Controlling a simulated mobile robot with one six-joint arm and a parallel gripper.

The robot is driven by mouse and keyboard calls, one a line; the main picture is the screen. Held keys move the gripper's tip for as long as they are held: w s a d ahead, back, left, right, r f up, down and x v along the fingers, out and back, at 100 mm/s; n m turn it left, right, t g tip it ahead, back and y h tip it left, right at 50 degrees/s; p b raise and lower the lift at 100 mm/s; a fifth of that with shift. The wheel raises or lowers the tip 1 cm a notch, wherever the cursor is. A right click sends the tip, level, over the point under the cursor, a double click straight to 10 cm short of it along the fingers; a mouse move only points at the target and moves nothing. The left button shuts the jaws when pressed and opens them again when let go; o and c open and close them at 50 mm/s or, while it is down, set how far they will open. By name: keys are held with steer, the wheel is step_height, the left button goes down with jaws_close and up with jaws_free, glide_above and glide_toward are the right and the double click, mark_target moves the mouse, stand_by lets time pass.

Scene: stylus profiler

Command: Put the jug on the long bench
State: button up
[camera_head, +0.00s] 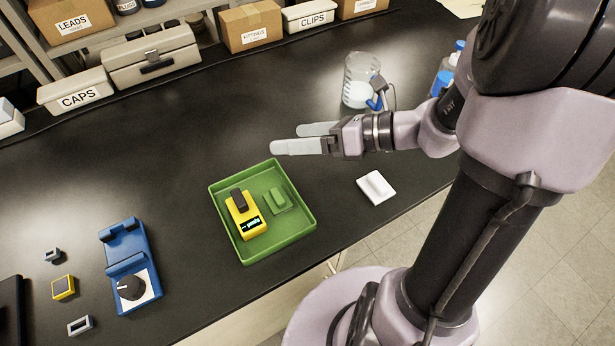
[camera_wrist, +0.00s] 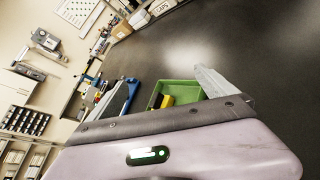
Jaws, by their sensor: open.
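The clear jug (camera_head: 358,72) stands upright at the back of the black bench (camera_head: 150,160) in the head view, with pale contents low down. Part of its right side is hidden behind my wrist hardware, and a blue part shows there. My gripper (camera_head: 286,139) is open and empty above the bench, pointing left. Its fingers are in front of and to the left of the jug, apart from it. In the wrist view one pale finger (camera_wrist: 211,82) shows beside the green tray; the jug is not visible there.
A green tray (camera_head: 222,222) holding a yellow device (camera_head: 246,214) lies near the front edge. A white block (camera_head: 376,187) lies right of it, a blue fixture (camera_head: 128,262) left. Blue-capped bottles (camera_head: 442,82) stand beyond my arm. Boxes (camera_head: 250,27) line the back. The left-middle bench is clear.

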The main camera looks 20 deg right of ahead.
steer(key=s+a+r+n+g+h, duration=0.1)
steer(key=s+a+n+g+h, duration=0.2)
steer(key=s+n, duration=0.4)
steer(key=s+a+n+g+h, duration=0.2)
steer(key=s+a+n, duration=0.35)
steer(key=n, duration=0.35)
steer(key=d+r+n+t+h, duration=0.1)
steer(key=n, duration=0.2)
steer(key=s+d+r+n+t+h, duration=0.1)
steer(key=r+n+h, duration=0.1)
steer(key=n, duration=0.2)
steer(key=d+r+n+h, duration=0.1)
steer(key=n, duration=0.3)
steer(key=shift+s+d+r+t, duration=0.15)
steer(key=shift+s+t, duration=0.1)
steer(key=shift+t, duration=0.15)
